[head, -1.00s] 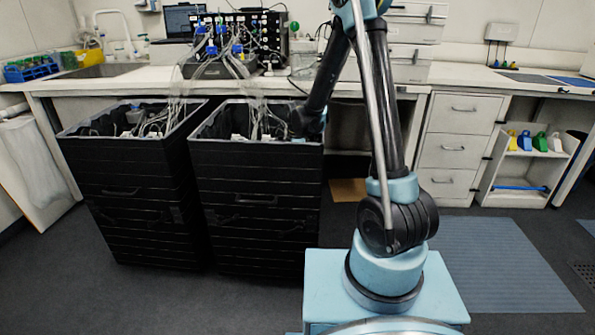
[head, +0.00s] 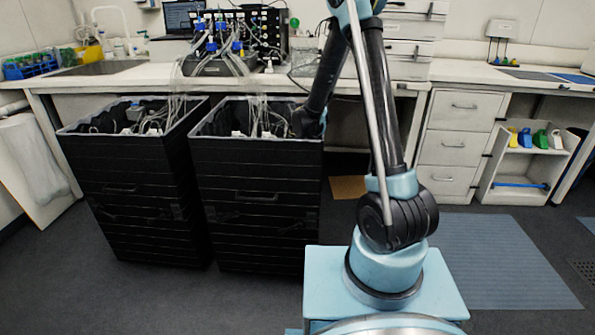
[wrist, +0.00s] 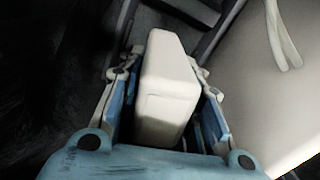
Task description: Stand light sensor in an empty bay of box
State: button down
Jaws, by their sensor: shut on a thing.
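My gripper (wrist: 166,72) is shut on a white, rounded block, which I take to be the light sensor (wrist: 168,85); it sits between the two fingers in the wrist view. In the head view, two tall black boxes stand side by side, a left one (head: 130,200) and a right one (head: 255,200). Both hold white devices and cables. My arm's far end meets the right box's rear right rim, and my gripper and the sensor are hidden there. The bays inside cannot be made out.
A pale surface with a white cable loop (wrist: 283,35) is at the right. The bench (head: 120,77) carries equipment and tubing behind the boxes. Floor in front is clear.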

jog(key=shift+s+d+f, duration=0.1)
jog(key=shift+s+f, duration=0.1)
jog(key=shift+f, duration=0.35)
jog(key=shift+s, duration=0.15)
jog(key=c, duration=1.1)
grip_release()
jog(key=shift+o, duration=0.2)
jog(key=shift+r, duration=0.1)
jog(key=shift+w+a+r, duration=0.25)
jog(key=shift+w+r, duration=0.1)
jog(key=shift+w, duration=0.25)
jog(key=r, duration=0.5)
jog(key=shift+s+d+r, duration=0.15)
jog(key=shift+s+d, duration=0.05)
jog(key=shift+s, duration=0.05)
notch_tip(320, 180, up, 11)
